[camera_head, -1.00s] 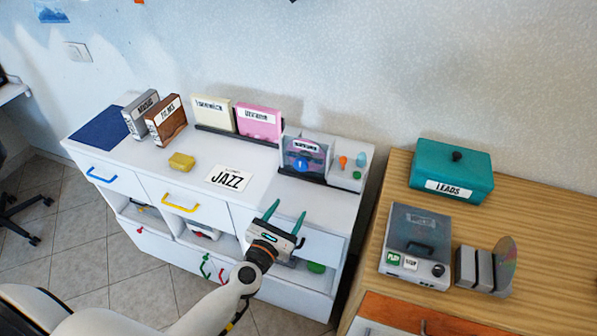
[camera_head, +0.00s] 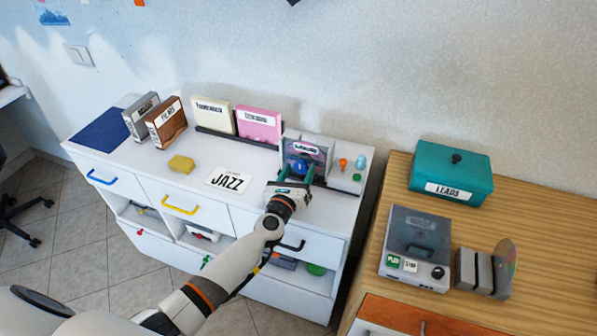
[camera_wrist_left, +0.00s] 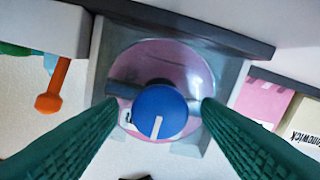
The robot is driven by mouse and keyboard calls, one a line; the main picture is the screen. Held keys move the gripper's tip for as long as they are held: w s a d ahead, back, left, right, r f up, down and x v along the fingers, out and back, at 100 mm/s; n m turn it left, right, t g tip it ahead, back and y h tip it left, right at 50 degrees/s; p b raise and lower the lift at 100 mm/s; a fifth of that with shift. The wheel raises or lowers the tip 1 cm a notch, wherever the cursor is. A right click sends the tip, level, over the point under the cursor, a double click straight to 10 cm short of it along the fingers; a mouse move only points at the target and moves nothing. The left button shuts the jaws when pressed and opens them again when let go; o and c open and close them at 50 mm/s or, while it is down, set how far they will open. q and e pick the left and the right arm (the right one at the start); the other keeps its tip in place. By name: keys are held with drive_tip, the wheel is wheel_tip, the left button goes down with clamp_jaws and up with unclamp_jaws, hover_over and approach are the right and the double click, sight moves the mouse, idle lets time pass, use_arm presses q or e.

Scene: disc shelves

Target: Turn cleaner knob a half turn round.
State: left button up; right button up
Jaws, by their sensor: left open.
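The cleaner is a grey unit with a clear front at the back right of the white cabinet. Its round blue knob (camera_head: 300,167) faces forward, and it shows in the left wrist view (camera_wrist_left: 160,111) with a white pointer line toward the bottom of that picture. A pinkish disc (camera_wrist_left: 165,62) sits behind the knob. My left gripper (camera_head: 297,173) is open, with its green fingers on either side of the knob. My right gripper is not in view.
Right of the cleaner stands a small holder (camera_head: 345,178) with an orange peg (camera_head: 343,163). A pink case (camera_head: 259,124) stands left of it. A JAZZ card (camera_head: 229,179) lies on the cabinet top. A wooden desk (camera_head: 385,195) with a player (camera_head: 416,248) is at the right.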

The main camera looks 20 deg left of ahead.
use_arm(q)
drive_tip(key=shift+w, duration=0.3)
drive_tip(key=c, duration=1)
